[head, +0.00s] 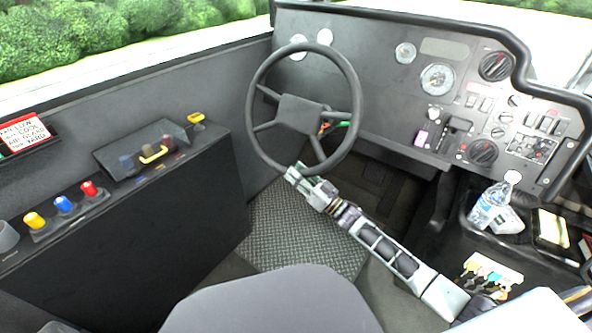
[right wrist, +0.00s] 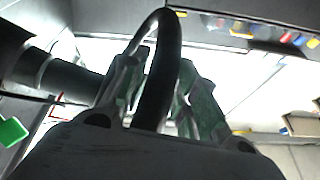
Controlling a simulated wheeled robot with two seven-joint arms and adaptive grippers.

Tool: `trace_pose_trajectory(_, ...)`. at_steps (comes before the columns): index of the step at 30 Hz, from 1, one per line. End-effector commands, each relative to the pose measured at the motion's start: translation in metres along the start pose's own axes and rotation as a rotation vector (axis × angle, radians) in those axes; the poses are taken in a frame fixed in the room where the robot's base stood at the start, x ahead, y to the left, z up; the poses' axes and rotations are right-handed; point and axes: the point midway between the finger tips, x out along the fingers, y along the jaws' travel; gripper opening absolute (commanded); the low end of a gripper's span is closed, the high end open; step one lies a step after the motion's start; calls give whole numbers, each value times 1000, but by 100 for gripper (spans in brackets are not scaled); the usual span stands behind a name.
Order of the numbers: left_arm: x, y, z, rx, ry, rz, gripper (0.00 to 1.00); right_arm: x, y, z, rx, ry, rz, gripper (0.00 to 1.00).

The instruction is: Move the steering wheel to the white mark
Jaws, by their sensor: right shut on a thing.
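The dark steering wheel (head: 356,95) stands in front of the dashboard in the head view, with its hub and spokes in the middle. My right gripper (head: 293,173) is at the bottom of its rim, shut on it. In the right wrist view the black rim (right wrist: 162,70) of the wheel curves up between the two fingers of my right gripper (right wrist: 157,98). I cannot make out for sure which spot is the white mark. My left gripper is not in view.
The dashboard (head: 385,75) with gauges and knobs lies behind the wheel. A side console (head: 130,235) with coloured knobs stands at the left. A seat (head: 270,305) is in front. The textured floor below the wheel is clear.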

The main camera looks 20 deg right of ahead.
Motion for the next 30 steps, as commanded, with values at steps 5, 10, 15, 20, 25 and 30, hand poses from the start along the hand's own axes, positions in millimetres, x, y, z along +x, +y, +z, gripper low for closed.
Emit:
trace_pose_trajectory(5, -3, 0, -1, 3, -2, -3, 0, -3, 3, 7, -7, -7, 11, 0)
trace_pose_trajectory(10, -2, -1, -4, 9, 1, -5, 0, -3, 3, 7, -7, -6, 11, 0)
trace_pose_trajectory(15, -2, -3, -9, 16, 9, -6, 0, -3, 3, 6, -6, -5, 11, 42)
trace_pose_trajectory(20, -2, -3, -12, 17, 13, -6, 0, -3, 3, 6, -6, -4, 10, 49)
trace_pose_trajectory(25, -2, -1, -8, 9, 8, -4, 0, -2, 3, 5, -5, -3, 10, 49)
trace_pose_trajectory(30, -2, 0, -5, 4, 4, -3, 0, -4, 3, 5, -5, -3, 10, 49)
